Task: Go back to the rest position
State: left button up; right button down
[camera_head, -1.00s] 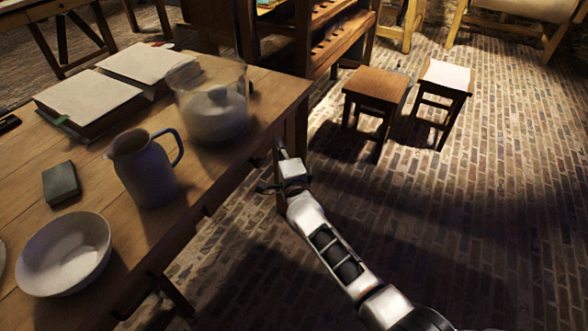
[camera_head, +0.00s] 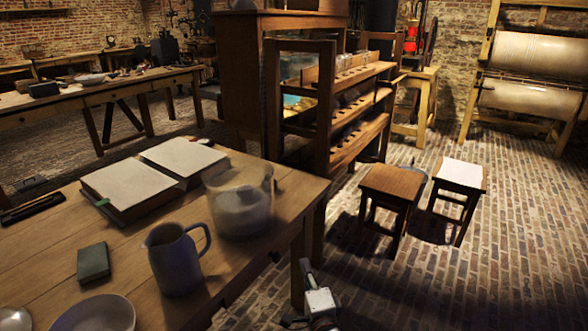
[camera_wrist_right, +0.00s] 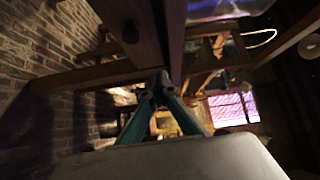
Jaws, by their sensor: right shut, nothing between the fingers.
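My right gripper (camera_head: 304,266) shows at the bottom of the head view, beside the near right edge of the wooden table (camera_head: 50,245) and over the brick floor. In the right wrist view its two greenish fingers (camera_wrist_right: 160,85) meet at the tips, shut with nothing between them. The rest of my right arm is mostly cut off by the bottom of the head view. My left gripper is not in view.
On the table are a glass jar (camera_head: 255,185), a grey jug (camera_head: 175,262), books (camera_head: 130,190), a dark box (camera_head: 93,262) and a bowl (camera_head: 95,315). Two stools (camera_head: 392,182) (camera_head: 461,173) stand right of a wooden rack (camera_head: 345,115). Brick floor is open at right.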

pick_arm(q)
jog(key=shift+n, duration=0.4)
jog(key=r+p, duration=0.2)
jog(key=p, duration=0.3)
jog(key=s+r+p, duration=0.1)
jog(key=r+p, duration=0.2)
jog(key=p, duration=0.3)
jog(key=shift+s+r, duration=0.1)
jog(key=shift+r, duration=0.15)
pick_arm(e)
jog(key=s+d+f+n+g, duration=0.1)
jog(key=s+d+n, duration=0.4)
jog(key=s, duration=0.8)
jog(key=s+d+f+n+g, duration=0.1)
jog(key=s+d+n+g, duration=0.2)
jog(key=s, duration=1.1)
jog(key=s+d+f+n+g, duration=0.2)
jog(key=s+d+n, duration=0.5)
jog(key=s+n, duration=0.5)
jog(key=shift+s+d+g+h, duration=0.4)
jog(key=shift+s+g, duration=0.1)
jog(key=shift+s, duration=0.45)
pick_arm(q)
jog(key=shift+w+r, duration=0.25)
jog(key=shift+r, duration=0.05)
pick_arm(e)
jog(key=shift+f, duration=0.1)
